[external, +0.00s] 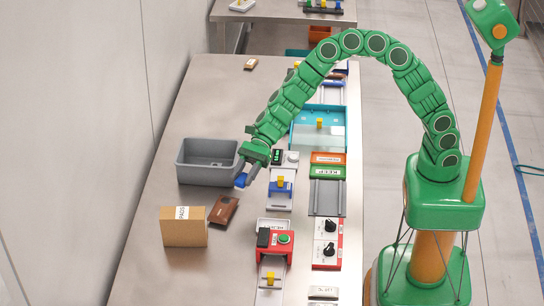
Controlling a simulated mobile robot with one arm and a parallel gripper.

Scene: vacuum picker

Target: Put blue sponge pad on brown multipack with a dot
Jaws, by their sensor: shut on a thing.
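My gripper (247,171) hangs above the metal table, beside the right edge of the grey bin. It is shut on a small blue thing, which looks like the blue sponge pad (241,180). A dark brown flat pack (223,209) lies on the table, just below and left of my gripper in the picture. A small light mark shows on it; I take it for the brown multipack with a dot. The blue pad is above and apart from this pack. Another small brown pack (251,64) lies at the far end of the table.
A grey bin (207,162) stands left of my gripper. A cardboard box (184,232) labelled PADS stands left of the brown pack. Devices with yellow, blue and green parts, including a red unit (275,244), line the table's right side. The far left table is clear.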

